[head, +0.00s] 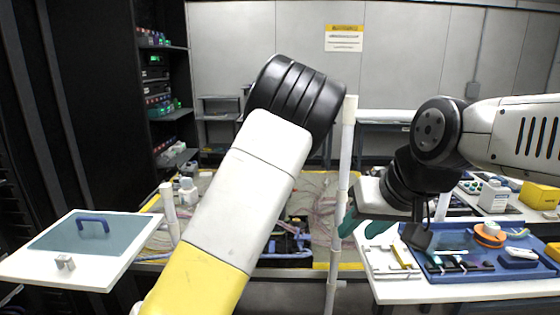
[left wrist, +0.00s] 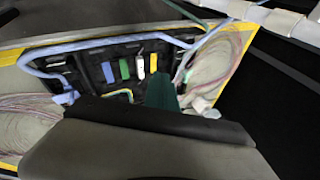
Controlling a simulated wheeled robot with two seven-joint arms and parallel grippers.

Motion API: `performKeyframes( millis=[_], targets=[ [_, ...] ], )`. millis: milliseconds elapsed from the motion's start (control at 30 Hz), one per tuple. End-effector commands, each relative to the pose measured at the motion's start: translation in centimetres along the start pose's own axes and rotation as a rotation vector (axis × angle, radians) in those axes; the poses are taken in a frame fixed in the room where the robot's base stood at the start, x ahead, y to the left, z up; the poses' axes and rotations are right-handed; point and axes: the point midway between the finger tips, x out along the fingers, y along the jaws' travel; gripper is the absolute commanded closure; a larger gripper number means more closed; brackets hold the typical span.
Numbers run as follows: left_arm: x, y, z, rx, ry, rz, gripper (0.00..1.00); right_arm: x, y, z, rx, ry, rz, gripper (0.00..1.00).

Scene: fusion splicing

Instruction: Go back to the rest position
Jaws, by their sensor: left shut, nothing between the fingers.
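My left arm rises through the middle of the head view, and its gripper is hidden there. In the left wrist view the green fingers of my left gripper (left wrist: 162,92) are shut with nothing between them. They show in front of the dark splice tray (left wrist: 110,68), which carries blue, green, white and yellow pieces. My right arm comes in from the right in the head view. My right gripper (head: 366,226) has its two green fingers apart and empty, by the left end of the white worktable (head: 400,292).
A blue tray (head: 460,273) with tools and an orange reel (head: 490,235) lies on the right table. An open pit with cables (head: 292,235) is in the middle, beside a white post (head: 341,190). A hinged lid (head: 75,240) with a blue handle stands at left.

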Motion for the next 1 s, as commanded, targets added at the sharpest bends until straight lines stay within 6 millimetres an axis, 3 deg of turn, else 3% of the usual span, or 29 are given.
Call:
performKeyframes(
  millis=[233, 367, 700, 1000],
  targets=[
    [-1.3, -1.1, 3.2, -0.091, -0.035, 0.155, 1.00, 0.0, 0.0, 0.0, 0.000, 0.000, 0.000, 0.63],
    [-3.1, -1.8, 5.6, -0.152, -0.044, 0.269, 1.00, 0.0, 0.0, 0.0, 0.000, 0.000, 0.000, 0.63],
    [-12.7, -4.7, 13.6, -0.291, 0.044, 0.564, 1.00, 0.0, 0.0, 0.0, 0.000, 0.000, 0.000, 0.63],
    [-20.7, -6.5, 21.8, -0.341, 0.214, 0.621, 1.00, 0.0, 0.0, 0.0, 0.000, 0.000, 0.000, 0.63]
  ],
)
